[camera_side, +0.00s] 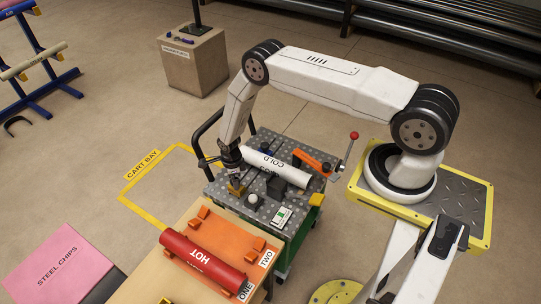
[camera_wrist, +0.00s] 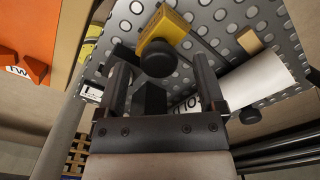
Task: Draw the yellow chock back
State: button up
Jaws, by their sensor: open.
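The yellow chock (camera_side: 236,187) sits on the grey perforated top (camera_side: 228,198) of the green cart, at the left end of the white pipe marked COLD (camera_side: 285,172). In the wrist view the chock (camera_wrist: 172,27) shows with a round black knob (camera_wrist: 158,59) on its near side. My gripper (camera_side: 231,163) is just above the chock. In the wrist view my gripper (camera_wrist: 161,62) is open, one finger to each side of the knob, with visible gaps. Whether the fingers reach down level with the knob is hard to tell. The white pipe (camera_wrist: 255,85) lies to the right there.
An orange rack (camera_side: 225,231) holding a red pipe marked HOT (camera_side: 203,262) stands in front of the cart. An orange clamp (camera_side: 312,161) with a red-knobbed lever (camera_side: 351,145) stands at the cart's right side. A small labelled box (camera_side: 282,217) sits near the front edge.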

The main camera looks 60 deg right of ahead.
jog(key=shift+r, duration=3.35)
jog(key=shift+r, duration=0.1)
jog(key=shift+r, duration=0.35)
jog(key=s+a+r+n+t, duration=0.1)
jog(key=s+r+n, duration=0.1)
jog(key=r+n, duration=0.6)
jog(key=s+a+r+n, duration=0.2)
jog(key=r+n, duration=0.3)
jog(key=r, duration=0.6)
jog(key=s+a+r+n+t, duration=0.1)
jog(key=s+a+r+n, duration=0.1)
jog(key=s+r+n, duration=0.9)
jog(key=s+n, duration=0.3)
jog(key=shift+t, duration=0.3)
